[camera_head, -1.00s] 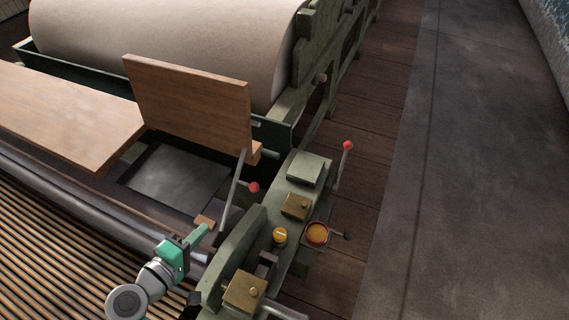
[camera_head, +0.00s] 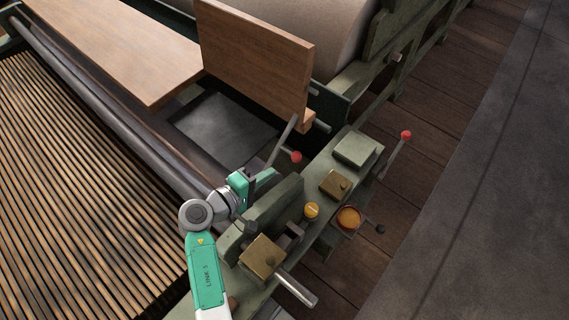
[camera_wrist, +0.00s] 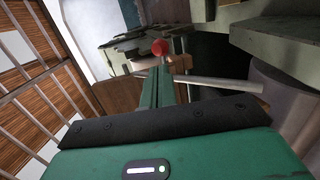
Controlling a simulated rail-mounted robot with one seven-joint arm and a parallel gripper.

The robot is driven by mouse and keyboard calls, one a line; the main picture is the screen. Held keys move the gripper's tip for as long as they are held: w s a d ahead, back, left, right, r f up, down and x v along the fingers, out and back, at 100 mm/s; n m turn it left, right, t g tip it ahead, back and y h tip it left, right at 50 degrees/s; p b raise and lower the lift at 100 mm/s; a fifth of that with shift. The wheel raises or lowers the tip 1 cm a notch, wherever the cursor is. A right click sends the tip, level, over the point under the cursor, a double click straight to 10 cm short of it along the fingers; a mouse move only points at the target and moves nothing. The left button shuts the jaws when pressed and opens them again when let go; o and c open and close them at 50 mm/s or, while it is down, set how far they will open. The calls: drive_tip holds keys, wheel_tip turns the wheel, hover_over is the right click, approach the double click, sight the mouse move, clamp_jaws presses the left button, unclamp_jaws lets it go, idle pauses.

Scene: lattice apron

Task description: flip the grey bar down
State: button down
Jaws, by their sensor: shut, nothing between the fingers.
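A slim grey bar (camera_head: 282,140) stands at a slant beside the upright wooden board, and its lower end is hidden behind my gripper. A red ball knob (camera_head: 296,157) shows just to the right of the bar. My gripper (camera_head: 270,174) is shut and empty at the bar's lower part; I cannot tell whether they touch. In the wrist view my closed green fingers (camera_wrist: 157,88) point at the red knob (camera_wrist: 160,47), and a pale grey bar (camera_wrist: 218,83) runs off to their right.
The upright wooden board (camera_head: 258,55) rises behind the bar. A green machine rail (camera_head: 258,222) with brass boxes (camera_head: 262,256) lies right of my arm. Another red-knobbed lever (camera_head: 405,136) stands farther right. A slatted bed (camera_head: 75,190) spreads left.

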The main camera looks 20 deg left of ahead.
sight(293, 160)
drive_tip(key=x, duration=0.7)
drive_tip(key=shift+b, duration=0.35)
